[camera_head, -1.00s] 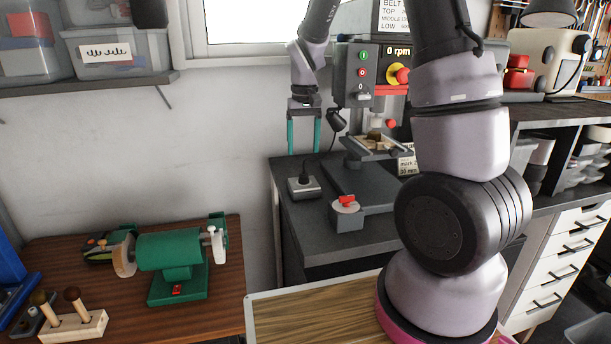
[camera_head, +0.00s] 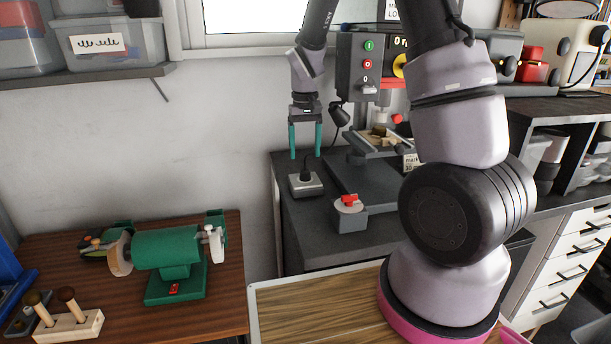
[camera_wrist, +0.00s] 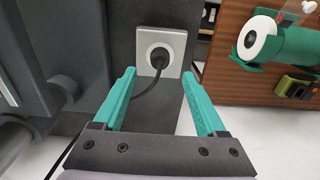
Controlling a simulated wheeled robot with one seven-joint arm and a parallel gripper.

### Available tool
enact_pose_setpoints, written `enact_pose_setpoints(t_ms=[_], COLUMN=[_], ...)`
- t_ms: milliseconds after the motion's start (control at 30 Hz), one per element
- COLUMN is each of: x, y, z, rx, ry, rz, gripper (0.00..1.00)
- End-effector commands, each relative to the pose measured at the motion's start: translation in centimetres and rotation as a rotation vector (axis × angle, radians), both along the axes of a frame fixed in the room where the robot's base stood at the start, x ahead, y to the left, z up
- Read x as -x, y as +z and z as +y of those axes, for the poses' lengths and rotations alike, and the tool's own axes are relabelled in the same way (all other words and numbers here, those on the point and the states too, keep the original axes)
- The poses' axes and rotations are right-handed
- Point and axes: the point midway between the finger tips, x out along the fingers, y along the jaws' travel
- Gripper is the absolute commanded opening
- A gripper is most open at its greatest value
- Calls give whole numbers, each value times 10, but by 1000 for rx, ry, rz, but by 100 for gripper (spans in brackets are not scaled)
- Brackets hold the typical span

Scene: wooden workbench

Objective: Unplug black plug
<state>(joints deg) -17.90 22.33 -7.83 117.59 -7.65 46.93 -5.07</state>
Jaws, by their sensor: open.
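The black plug (camera_head: 305,173) sits upright in a grey socket box (camera_head: 306,187) on the dark bench. In the wrist view the plug (camera_wrist: 159,60) shows in the round white socket (camera_wrist: 174,44), with its black cable running down between the fingers. My gripper (camera_head: 305,156) points down above the plug, with its teal fingers apart and nothing between them. In the wrist view my gripper (camera_wrist: 160,84) is open, and the plug lies beyond the fingertips, roughly midway between them. I cannot tell the exact gap from fingertips to plug.
The drill press (camera_head: 365,75) stands close to the right of my gripper. A red-knobbed switch box (camera_head: 349,214) sits at the bench front. The wall (camera_head: 190,150) is behind. A green bench grinder (camera_head: 170,255) stands on the wooden table at left.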

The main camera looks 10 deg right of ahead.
Motion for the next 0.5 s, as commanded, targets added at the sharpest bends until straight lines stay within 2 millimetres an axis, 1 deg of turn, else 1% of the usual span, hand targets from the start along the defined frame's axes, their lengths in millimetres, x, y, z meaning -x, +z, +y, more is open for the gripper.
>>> enact_pose_setpoints(t_ms=[33,200,333,500], x=[1,1,1,0], y=[-9,-34,-49,-61], z=[0,0,0,0], rx=[2,1,1,1], ry=[1,1,0,1], rz=[4,4,3,1], gripper=[74,74,74,74])
